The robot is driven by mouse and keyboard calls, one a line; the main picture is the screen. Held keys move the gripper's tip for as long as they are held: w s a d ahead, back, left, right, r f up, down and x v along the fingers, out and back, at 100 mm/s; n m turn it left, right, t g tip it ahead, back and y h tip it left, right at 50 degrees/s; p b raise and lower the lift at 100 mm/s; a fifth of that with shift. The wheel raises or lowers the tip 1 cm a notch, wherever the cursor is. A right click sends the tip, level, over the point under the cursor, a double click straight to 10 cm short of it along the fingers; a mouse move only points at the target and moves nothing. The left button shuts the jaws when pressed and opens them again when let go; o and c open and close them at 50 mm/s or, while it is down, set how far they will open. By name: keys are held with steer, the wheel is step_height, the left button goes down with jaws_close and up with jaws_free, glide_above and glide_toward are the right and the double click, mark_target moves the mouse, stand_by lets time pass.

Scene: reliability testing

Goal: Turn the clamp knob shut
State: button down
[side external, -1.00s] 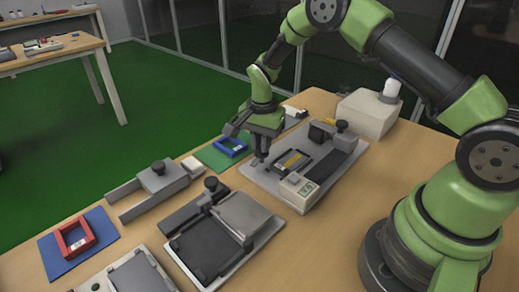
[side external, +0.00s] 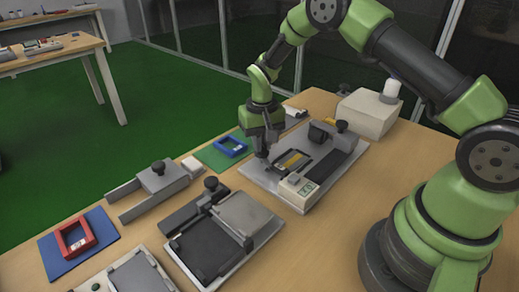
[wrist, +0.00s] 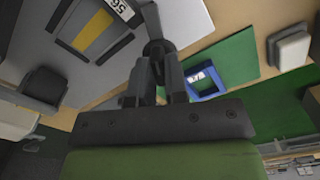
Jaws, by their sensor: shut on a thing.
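My gripper (side external: 262,154) points down at the left edge of a grey test fixture (side external: 262,180) in the side external view. In the wrist view, my gripper's fingers (wrist: 159,62) are shut on a dark round clamp knob (wrist: 157,46). The fingers hide most of the knob in the side external view. Beside it on the fixture is a black frame with a yellow strip (side external: 291,159). A pale block with a digital display (side external: 299,190) stands at the fixture's front; part of its readout shows in the wrist view (wrist: 121,9).
A blue frame (side external: 230,147) lies on a green mat (side external: 211,157) left of my gripper. A second fixture with a knob (side external: 211,184) and a grey bracket (side external: 160,179) stand nearer the front left. A red frame (side external: 75,238) lies on a blue mat. A white box (side external: 365,114) stands behind right.

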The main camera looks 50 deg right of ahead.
steer(key=n, duration=0.5)
steer(key=shift+w+a, duration=0.1)
steer(key=c, duration=1.3)
jaws_free()
steer(key=shift+r, duration=2.25)
